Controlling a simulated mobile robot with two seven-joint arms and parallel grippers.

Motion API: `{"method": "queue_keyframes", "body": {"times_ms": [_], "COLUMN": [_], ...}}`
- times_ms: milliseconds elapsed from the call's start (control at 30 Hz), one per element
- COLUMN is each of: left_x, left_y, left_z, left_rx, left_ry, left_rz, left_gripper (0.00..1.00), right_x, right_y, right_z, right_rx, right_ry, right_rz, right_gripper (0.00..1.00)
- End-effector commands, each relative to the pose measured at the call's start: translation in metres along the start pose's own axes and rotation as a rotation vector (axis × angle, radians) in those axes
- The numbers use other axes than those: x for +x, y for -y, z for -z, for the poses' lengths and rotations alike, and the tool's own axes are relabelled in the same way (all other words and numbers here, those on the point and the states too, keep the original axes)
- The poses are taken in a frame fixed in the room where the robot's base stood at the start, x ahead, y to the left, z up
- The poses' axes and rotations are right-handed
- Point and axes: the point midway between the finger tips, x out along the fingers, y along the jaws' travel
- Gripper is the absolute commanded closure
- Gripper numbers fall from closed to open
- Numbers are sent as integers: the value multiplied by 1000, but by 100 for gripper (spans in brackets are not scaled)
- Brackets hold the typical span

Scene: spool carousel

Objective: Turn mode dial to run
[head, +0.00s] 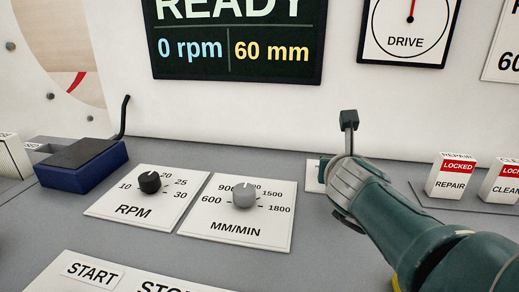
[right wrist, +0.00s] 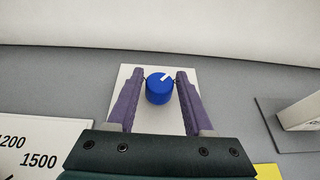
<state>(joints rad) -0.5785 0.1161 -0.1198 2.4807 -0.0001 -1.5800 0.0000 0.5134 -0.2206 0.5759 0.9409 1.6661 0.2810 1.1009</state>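The mode dial (right wrist: 159,89) is a blue knob with a white pointer mark, on a white plate (right wrist: 122,78) in the right wrist view. The pointer is turned toward the upper right. My right gripper (right wrist: 160,75) is open, with one purple finger on each side of the knob. A small gap seems to show beside the knob; I cannot tell whether either finger touches it. The plate's position labels are not readable. In the head view my right arm covers the dial and only a corner of its plate (head: 313,176) shows. My left gripper is not in view.
An RPM dial (head: 150,182) and a MM/MIN dial (head: 243,195) sit left of my arm. A blue box (head: 82,168) stands farther left. REPAIR (head: 452,178) and CLEAN (head: 504,182) blocks marked LOCKED stand at right. The display (head: 240,40) reads READY, 0 rpm, 60 mm.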

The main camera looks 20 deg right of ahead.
Motion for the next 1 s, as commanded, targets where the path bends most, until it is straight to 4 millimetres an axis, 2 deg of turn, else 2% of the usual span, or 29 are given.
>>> {"method": "queue_keyframes", "body": {"times_ms": [67, 433, 767, 1000], "left_x": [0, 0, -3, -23], "left_y": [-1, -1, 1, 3], "left_z": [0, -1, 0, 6], "left_rx": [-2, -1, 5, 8], "left_ry": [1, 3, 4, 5], "left_rz": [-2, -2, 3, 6], "left_gripper": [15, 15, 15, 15], "right_x": [0, 0, 0, -1], "right_y": [0, 0, 0, 2], "right_z": [0, 0, -1, -4], "right_rx": [0, 0, -6, -45], "right_ry": [0, 0, 0, -2], "right_rz": [0, 0, -11, -96], "right_gripper": [59, 100, 100, 100]}}
